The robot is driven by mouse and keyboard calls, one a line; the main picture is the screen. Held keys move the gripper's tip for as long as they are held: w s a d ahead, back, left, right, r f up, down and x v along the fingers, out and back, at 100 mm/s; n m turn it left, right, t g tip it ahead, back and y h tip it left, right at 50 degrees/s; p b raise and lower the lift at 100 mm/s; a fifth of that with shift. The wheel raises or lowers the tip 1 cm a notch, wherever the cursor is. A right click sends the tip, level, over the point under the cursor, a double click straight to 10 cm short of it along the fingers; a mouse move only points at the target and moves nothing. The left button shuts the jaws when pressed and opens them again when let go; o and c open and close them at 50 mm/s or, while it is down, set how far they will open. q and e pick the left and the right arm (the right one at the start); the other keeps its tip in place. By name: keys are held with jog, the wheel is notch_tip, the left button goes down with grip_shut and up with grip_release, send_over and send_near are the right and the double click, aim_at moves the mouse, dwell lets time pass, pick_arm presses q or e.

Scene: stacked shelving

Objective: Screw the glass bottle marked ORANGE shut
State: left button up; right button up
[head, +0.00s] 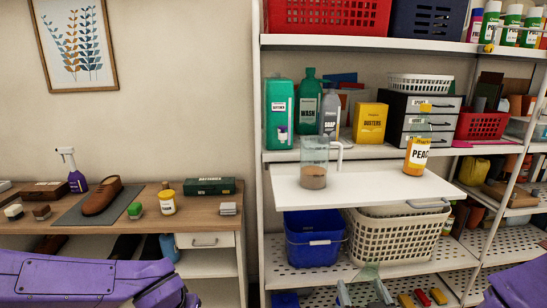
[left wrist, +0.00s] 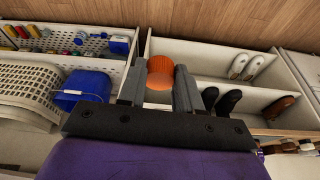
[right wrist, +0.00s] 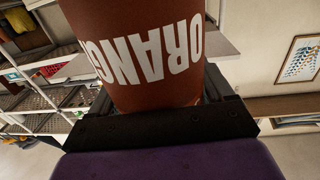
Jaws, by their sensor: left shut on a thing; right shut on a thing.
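The glass bottle marked ORANGE (right wrist: 150,55) fills the top of the right wrist view, reddish brown with white letters upside down there. My right gripper (right wrist: 155,108) is shut on its body. In the head view, my right gripper (head: 365,293) shows only at the bottom edge, with a clear glass part of the bottle (head: 368,272) between its fingers and no cap seen on it. My left gripper (left wrist: 160,88) is shut on an orange ribbed cap (left wrist: 160,66), apart from the bottle. In the head view only the left arm shows; its fingers and the cap are out of frame.
A pull-out white board (head: 375,185) holds a glass jug (head: 314,165) and a bottle marked PEACH (head: 416,157). Below are a blue bucket (head: 312,240) and a cream basket (head: 395,240). A wooden desk (head: 150,212) with shoe-care things stands left.

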jog(key=shift+r, duration=0.1)
jog(key=s+a+f+n+g+y, duration=0.2)
jog(key=s+a+f+n+y, duration=0.1)
jog(key=a, duration=0.4)
jog(key=s+a+f+n+g+y, duration=0.2)
jog(key=s+a+f+n+y, duration=0.1)
jog(key=a+f+n+y, duration=0.2)
notch_tip(320, 180, down, 3)
jog(key=a+y, duration=0.2)
jog(key=y, duration=0.1)
jog(key=shift+a+y, duration=0.25)
jog(key=shift+y, duration=0.05)
pick_arm(q)
jog(key=shift+s+d+f, duration=0.1)
jog(key=shift+d+f, duration=0.05)
jog(key=shift+d, duration=0.05)
jog(key=s+d+r+m, duration=0.1)
jog(key=d+r, duration=0.3)
jog(key=d, duration=0.4)
jog(key=s+d+r+m+h, duration=0.1)
jog(key=d+r+m, duration=0.1)
jog(key=d+r, duration=0.3)
jog(key=s+d+r+m, duration=0.1)
jog(key=d+r, duration=0.3)
jog(key=d, duration=0.8)
jog(key=shift+s+d+r+m+h, duration=0.2)
jog(key=shift+s+r+m+h, duration=0.15)
jog(key=shift+m, duration=0.45)
